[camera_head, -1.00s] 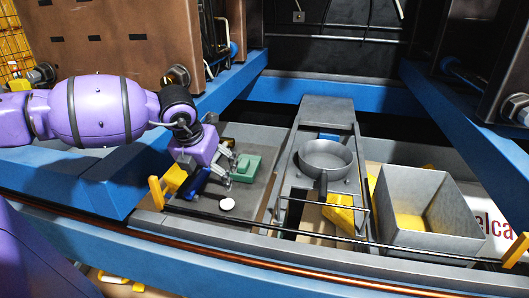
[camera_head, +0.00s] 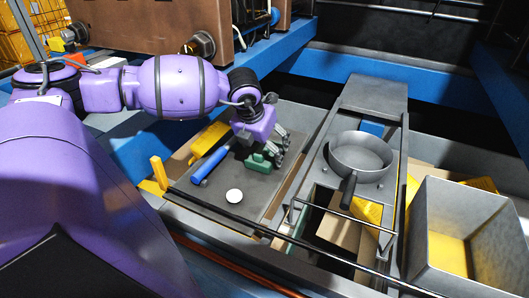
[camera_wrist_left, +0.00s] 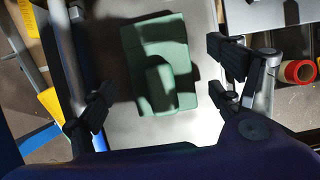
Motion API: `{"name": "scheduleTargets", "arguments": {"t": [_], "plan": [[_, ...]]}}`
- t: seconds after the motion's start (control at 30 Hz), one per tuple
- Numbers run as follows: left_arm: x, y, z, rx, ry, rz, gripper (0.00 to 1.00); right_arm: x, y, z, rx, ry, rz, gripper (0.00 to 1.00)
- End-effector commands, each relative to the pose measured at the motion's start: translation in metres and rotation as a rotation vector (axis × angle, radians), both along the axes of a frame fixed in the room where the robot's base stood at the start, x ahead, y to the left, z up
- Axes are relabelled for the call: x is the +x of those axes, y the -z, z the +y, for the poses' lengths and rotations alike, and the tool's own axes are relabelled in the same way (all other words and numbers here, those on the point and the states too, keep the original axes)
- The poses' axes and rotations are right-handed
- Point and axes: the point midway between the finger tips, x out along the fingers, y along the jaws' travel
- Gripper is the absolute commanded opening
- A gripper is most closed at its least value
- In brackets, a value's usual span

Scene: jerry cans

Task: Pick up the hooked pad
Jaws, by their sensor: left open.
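The green stepped block (camera_head: 257,163), which looks like the hooked pad, lies on a dark grey panel (camera_head: 208,206). In the left wrist view the green pad (camera_wrist_left: 160,65) shows a raised rounded part on a flat base. My left gripper (camera_head: 264,150) is open and empty just above it, hiding part of it in the head view. In the left wrist view the fingers stand apart on the pad's left and right sides, with the pad between them. I cannot tell how much height separates them. My right gripper is not in view.
On the same panel lie a blue-handled tool (camera_head: 210,164), a yellow piece (camera_head: 209,138) and a white round piece (camera_head: 234,196). A grey pan (camera_head: 362,155) and a metal bin (camera_head: 470,190) stand to the right. A red roll (camera_wrist_left: 298,71) shows at the right of the wrist view.

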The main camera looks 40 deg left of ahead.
Motion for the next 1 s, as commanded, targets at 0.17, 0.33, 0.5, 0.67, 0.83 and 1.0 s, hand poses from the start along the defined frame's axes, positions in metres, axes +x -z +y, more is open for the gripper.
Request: {"name": "scheduleTargets", "arguments": {"t": [0.17,0.33,0.5,0.67,0.83,1.0], "plan": [[0.007,0.015,0.002,-0.001,-0.001,-0.002,0.84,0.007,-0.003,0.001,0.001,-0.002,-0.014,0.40],[0.007,0.017,0.003,0.001,0.000,-0.002,0.84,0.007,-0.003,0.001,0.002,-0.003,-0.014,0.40],[0.007,0.017,0.003,0.001,0.000,-0.002,0.71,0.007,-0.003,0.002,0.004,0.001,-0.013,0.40],[0.007,0.016,0.003,0.000,0.000,-0.001,0.50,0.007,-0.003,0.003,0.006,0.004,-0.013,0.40],[0.007,0.016,0.003,0.000,0.000,-0.002,0.39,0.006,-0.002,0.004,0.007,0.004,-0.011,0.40],[0.007,0.015,0.003,0.001,0.000,-0.002,0.39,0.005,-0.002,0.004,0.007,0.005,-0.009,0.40]]}}
